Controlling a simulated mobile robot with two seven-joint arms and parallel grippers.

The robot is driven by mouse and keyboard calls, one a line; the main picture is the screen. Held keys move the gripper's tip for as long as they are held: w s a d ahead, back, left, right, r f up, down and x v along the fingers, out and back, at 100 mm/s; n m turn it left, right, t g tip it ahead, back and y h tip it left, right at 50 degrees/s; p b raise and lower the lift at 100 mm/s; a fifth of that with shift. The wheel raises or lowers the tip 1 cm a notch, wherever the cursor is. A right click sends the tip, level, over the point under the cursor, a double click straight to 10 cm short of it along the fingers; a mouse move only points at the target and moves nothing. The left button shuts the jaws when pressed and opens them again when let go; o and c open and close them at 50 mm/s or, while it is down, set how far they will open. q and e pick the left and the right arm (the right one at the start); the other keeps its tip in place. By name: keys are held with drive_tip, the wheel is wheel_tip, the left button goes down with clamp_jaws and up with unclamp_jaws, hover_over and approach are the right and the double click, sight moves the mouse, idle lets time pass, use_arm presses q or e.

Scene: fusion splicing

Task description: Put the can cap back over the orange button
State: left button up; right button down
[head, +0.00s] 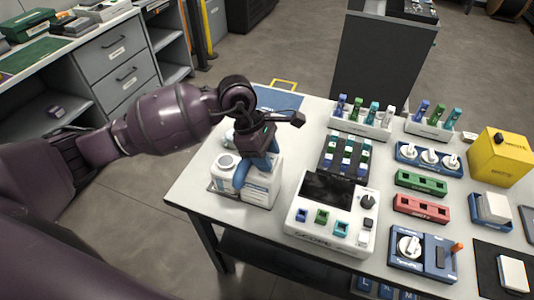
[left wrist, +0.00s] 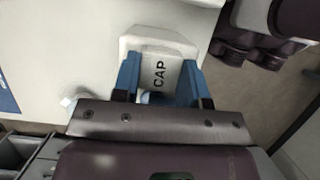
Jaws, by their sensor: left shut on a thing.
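My left gripper (head: 247,176) reaches down at the left end of the table, among white containers. In the head view the gripper hides most of this cap. A white printed container (head: 262,187) stands right at the fingers. I cannot make out an orange button beneath the gripper. My right gripper is not in view.
A white round-lidded container (head: 226,163) stands left of the fingers. A white splicer-like device (head: 325,237) with a dark screen is to the right. Further right is a blue unit (head: 408,263) with an orange upright piece (head: 457,247). A blue mat (head: 280,99) lies behind.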

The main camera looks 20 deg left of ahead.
use_arm(q)
drive_tip(key=shift+f, duration=0.15)
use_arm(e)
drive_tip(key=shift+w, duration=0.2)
use_arm(q)
drive_tip(key=o, duration=0.9)
drive_tip(key=shift+o, duration=0.2)
drive_tip(key=shift+r, duration=0.3)
drive_tip(key=shift+r+p, duration=0.45)
drive_tip(key=shift+r, duration=0.35)
drive_tip(key=shift+r+p, duration=0.55)
drive_tip(key=shift+r, duration=1.4)
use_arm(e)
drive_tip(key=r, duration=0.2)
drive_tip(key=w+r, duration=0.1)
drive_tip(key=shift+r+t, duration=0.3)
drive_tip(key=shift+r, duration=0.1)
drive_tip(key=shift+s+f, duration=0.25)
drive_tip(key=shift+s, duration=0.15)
